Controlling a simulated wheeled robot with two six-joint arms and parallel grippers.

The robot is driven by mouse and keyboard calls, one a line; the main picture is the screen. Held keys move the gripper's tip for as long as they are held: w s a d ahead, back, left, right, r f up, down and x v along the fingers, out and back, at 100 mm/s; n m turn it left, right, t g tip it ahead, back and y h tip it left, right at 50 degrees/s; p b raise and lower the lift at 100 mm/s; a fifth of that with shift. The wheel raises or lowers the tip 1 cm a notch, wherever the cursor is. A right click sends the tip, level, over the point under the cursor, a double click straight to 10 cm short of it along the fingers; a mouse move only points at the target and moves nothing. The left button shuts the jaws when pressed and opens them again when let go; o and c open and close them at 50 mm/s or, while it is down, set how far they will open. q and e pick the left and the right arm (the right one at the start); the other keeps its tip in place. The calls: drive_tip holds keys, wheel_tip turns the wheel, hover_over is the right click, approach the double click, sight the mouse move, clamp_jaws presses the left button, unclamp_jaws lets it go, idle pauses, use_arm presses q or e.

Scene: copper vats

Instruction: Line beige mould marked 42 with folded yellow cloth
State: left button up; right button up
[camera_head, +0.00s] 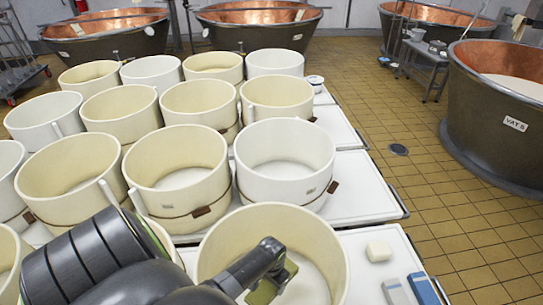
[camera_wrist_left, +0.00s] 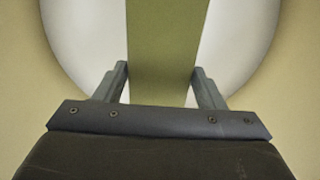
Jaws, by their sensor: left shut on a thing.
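My left gripper (camera_head: 281,276) is down inside the nearest beige mould (camera_head: 322,232), at the bottom middle of the head view. It is shut on the folded yellow cloth (camera_head: 263,292), which looks olive. In the left wrist view, the cloth (camera_wrist_left: 162,35) runs as a straight band between the two fingers (camera_wrist_left: 158,75), over the mould's pale floor (camera_wrist_left: 222,40). The mould's beige wall (camera_wrist_left: 295,80) curves around it. I cannot read a number on this mould. My arm hides part of the cloth and the mould's near side. My right gripper is not in view.
Several beige and white moulds (camera_head: 185,165) stand close together behind and left on white tables (camera_head: 362,185). A small cream block (camera_head: 378,251) and blue-grey items (camera_head: 422,288) lie right of the mould. Copper vats (camera_head: 490,130) stand beyond.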

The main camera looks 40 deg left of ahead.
use_arm(q)
wheel_tip(320, 180, down, 6)
drive_tip(key=b, duration=0.4)
drive_tip(key=shift+f, duration=0.1)
drive_tip(key=shift+f+b, duration=0.9)
drive_tip(key=shift+f, duration=0.3)
drive_tip(key=shift+f+b, duration=0.5)
drive_tip(key=shift+f, duration=0.2)
